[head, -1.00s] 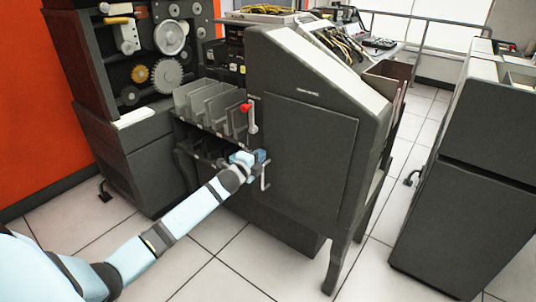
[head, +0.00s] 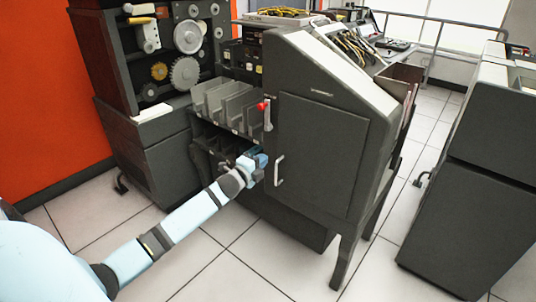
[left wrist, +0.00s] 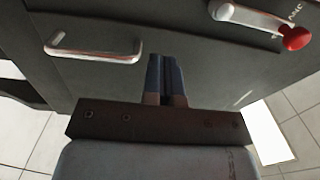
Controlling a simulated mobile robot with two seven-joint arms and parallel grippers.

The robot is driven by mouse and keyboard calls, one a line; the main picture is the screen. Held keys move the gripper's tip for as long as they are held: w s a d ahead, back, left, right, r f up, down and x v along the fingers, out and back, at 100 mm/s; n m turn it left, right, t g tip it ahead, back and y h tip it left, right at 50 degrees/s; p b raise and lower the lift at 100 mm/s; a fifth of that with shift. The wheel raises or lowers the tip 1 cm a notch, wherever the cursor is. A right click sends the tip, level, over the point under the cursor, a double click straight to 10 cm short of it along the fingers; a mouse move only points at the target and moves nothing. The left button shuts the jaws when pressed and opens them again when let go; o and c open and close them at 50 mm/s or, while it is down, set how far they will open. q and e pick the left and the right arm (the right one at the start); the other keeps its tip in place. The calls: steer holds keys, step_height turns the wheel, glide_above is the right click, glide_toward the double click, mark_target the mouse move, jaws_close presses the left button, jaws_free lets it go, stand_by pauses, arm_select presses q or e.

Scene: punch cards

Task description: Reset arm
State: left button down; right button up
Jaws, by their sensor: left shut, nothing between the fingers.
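My left gripper (head: 256,162) reaches in from the left to the dark grey card machine (head: 318,150), just left of its front door. In the left wrist view its two blue fingers (left wrist: 167,80) are together with nothing between them. The light metal door handle (head: 279,171) is beside the gripper, to its right; it also shows in the left wrist view (left wrist: 95,50), apart from the fingers. A lever with a red knob (head: 263,105) is above the gripper and shows at upper right in the left wrist view (left wrist: 296,38). My right gripper is not in view.
Grey card trays (head: 227,104) stick out left of the machine door, just above my left arm. A geared machine (head: 180,50) stands at the back left. A dark grey cabinet (head: 480,170) stands at right. Tiled floor (head: 215,270) is open in front.

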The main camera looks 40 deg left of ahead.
arm_select(q)
steer(key=s+p, duration=0.1)
steer(key=s, duration=0.6)
steer(key=shift+a+f, duration=0.15)
steer(key=shift+f, duration=0.1)
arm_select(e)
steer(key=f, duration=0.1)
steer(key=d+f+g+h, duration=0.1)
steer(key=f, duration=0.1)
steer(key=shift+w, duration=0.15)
arm_select(q)
steer(key=shift+s, duration=0.1)
